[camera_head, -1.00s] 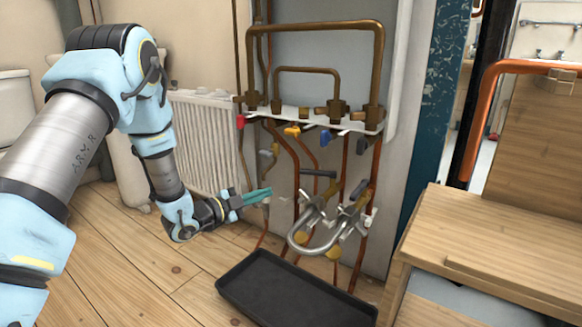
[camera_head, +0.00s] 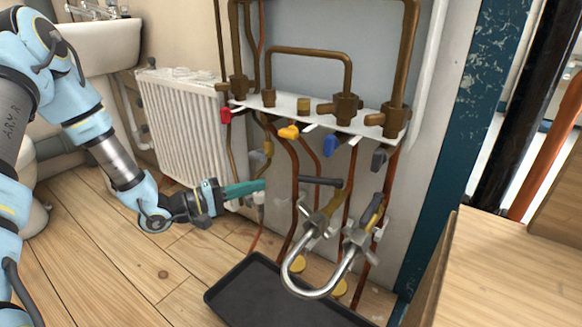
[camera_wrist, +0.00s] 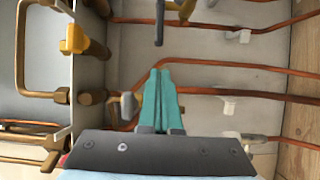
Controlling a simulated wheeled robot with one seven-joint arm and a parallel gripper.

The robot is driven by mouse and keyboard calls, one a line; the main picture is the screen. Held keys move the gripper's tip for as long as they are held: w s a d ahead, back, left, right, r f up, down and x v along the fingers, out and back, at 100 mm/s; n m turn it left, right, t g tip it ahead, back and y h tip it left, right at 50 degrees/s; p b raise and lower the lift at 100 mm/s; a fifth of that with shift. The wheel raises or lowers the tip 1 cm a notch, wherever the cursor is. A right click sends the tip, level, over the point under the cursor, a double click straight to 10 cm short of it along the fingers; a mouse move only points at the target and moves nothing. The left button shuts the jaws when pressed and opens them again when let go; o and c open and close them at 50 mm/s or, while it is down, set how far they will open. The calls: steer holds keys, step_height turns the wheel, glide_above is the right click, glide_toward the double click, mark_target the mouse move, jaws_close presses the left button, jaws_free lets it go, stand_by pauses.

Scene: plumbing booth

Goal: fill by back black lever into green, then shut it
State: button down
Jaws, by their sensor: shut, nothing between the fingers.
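A black lever (camera_head: 320,181) lies roughly level on top of the left of two metal valves (camera_head: 318,220); in the wrist view a dark bar (camera_wrist: 159,25), probably this lever, lies beyond my fingertips. A second lever (camera_head: 372,210), dark and tilted, sits on the right valve (camera_head: 358,240). A silver U-shaped pipe (camera_head: 318,292) hangs from these valves. My gripper (camera_head: 263,185) has teal fingers, shut and empty. They point right, with a visible gap to the black lever's left end, and show in the wrist view (camera_wrist: 160,72). No green container is visible in these frames.
A white shelf (camera_head: 310,118) with brown pipework carries red (camera_head: 226,115), yellow (camera_head: 289,132), blue (camera_head: 330,146) and grey (camera_head: 379,158) handles. Copper pipes run down behind my fingers. A black tray (camera_head: 245,290) lies on the floor; a wooden bench (camera_head: 510,270) stands right. A radiator (camera_head: 180,125) stands left.

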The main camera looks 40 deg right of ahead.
mark_target(298, 178)
steer(key=b+x, duration=0.3)
steer(key=x, duration=0.7)
steer(key=shift+b, duration=0.3)
steer(key=shift+r, duration=0.1)
steer(key=shift+s+a+p, duration=0.6)
steer(key=shift+a+p, duration=0.1)
steer(key=shift+p, duration=0.5)
